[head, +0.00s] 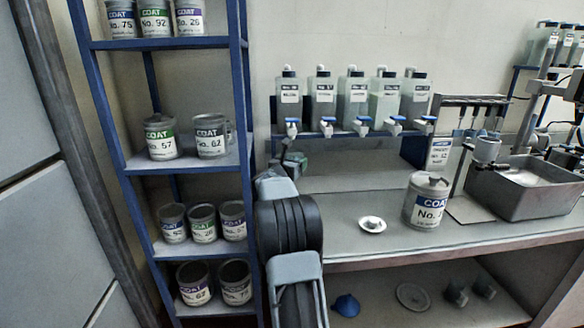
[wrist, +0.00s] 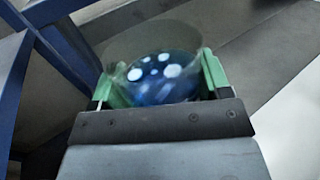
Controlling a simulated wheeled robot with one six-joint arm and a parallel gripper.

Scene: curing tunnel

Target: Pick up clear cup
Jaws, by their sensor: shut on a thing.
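A clear cup (wrist: 185,52) is between the green-tipped fingers of my gripper (wrist: 160,80) in the wrist view. The fingers press on it from both sides and the gripper is shut on it. A dark blue patch with white spots shows in or through the cup; I cannot tell whether it is inside or behind it. In the head view my gripper (head: 294,160) is small and partly hidden by my arm, between the blue shelf rack and the row of bottles. The cup cannot be made out clearly there.
A blue rack (head: 185,43) with several COAT cans stands left. Several bottles (head: 355,98) with blue taps sit on a shelf above the bench (head: 460,232). A large COAT can (head: 425,203), a small white dish (head: 372,224) and a grey basin (head: 530,190) are on the bench. A blue funnel (head: 346,305) lies below.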

